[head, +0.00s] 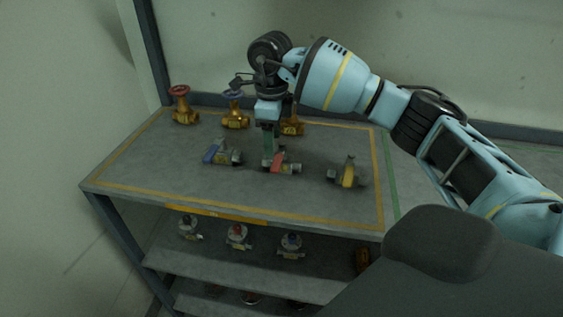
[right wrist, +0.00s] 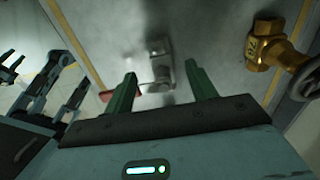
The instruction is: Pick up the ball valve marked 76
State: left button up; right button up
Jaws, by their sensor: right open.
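Three ball valves lie in a row on the tabletop: one with a blue handle (head: 218,153), one with a red handle (head: 283,166) and one with a yellow handle (head: 347,174). I cannot read a 76 on any of them. My right gripper (head: 268,160) points down at the red-handled valve, its fingers partly hiding that valve's left side. In the right wrist view the fingers (right wrist: 160,76) are apart, with the grey valve body (right wrist: 160,66) seen between and beyond them. Its red handle is partly behind the left finger. I cannot tell whether the fingers touch it. My left gripper does not show.
Gate valves stand along the back: one with a red wheel (head: 180,104), one with a blue wheel (head: 235,112) and a brass one (head: 292,124) close behind my right gripper. Several more valves sit on the shelf (head: 245,268) below. Tabletop between the ball valves is clear.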

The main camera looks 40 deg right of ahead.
jog(key=shift+f, duration=2.7)
grip_shut()
